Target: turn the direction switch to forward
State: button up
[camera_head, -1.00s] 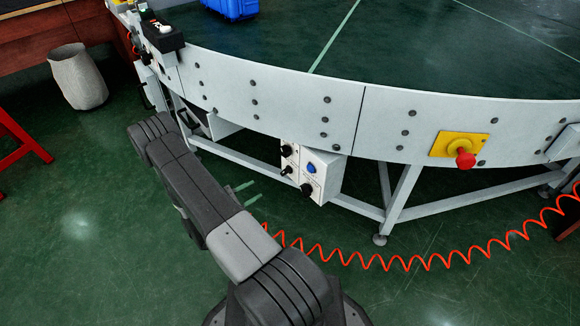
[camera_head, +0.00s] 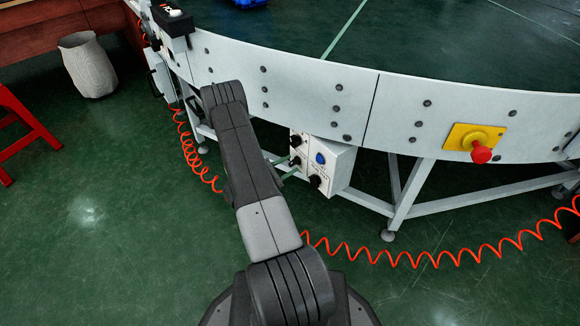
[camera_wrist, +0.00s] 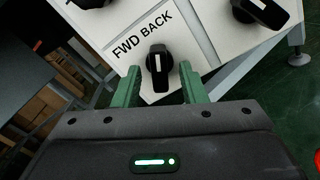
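The direction switch (camera_wrist: 159,68) is a black knob with a white line, under the printed words FWD and BACK on a white panel, in the wrist view. My gripper (camera_wrist: 160,88) is open, with one green finger on each side of the knob's lower part. I cannot tell whether the fingers touch it. In the head view the white control box (camera_head: 324,165) hangs under the conveyor rim, with a blue button and black knobs. My green fingertips (camera_head: 288,166) are at its left face, and my arm partly covers the view there.
More black knobs (camera_wrist: 260,12) sit close by on the same panel. A yellow emergency stop box with a red button (camera_head: 480,153) is on the conveyor rim to the right. Frame legs (camera_head: 408,195) and a coiled red hose (camera_head: 440,257) lie below.

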jog(key=shift+w+d, duration=0.35)
jog(key=shift+d, duration=0.15)
grip_shut()
jog(key=shift+n, duration=0.4)
jog(key=n+b, duration=0.1)
jog(key=n, duration=1)
dwell(0.3)
